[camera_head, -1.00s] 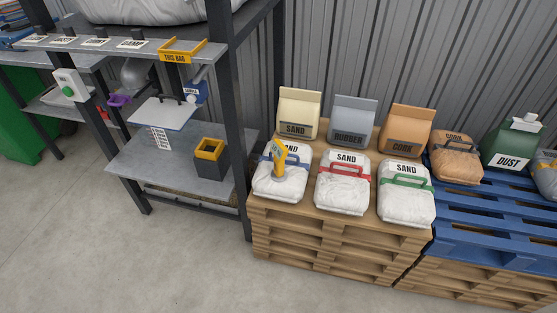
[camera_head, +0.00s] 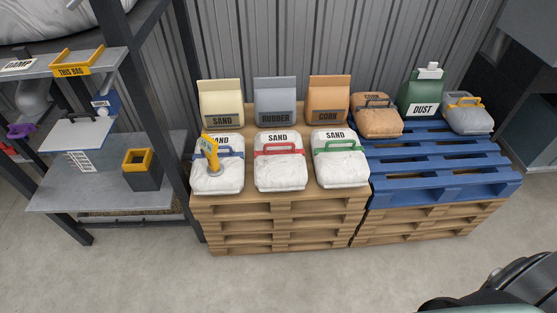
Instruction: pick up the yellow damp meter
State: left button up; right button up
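Neither of my grippers shows. A dark part at the bottom right corner seems to be mine, with no fingers visible.
Beside it are sand bags with red (camera_head: 280,169) and green (camera_head: 341,167) handles. A blue pallet (camera_head: 440,172) is on the right, a metal shelf (camera_head: 95,196) on the left. The front floor is clear.

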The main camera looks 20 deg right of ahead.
aim_at(210, 146)
jog(key=i+j+z, duration=0.15)
jog(key=j+z, duration=0.2)
jog(key=i+j+z, duration=0.1)
jog(key=j+z, duration=0.55)
jog(key=j, duration=0.15)
jog(key=i, duration=0.05)
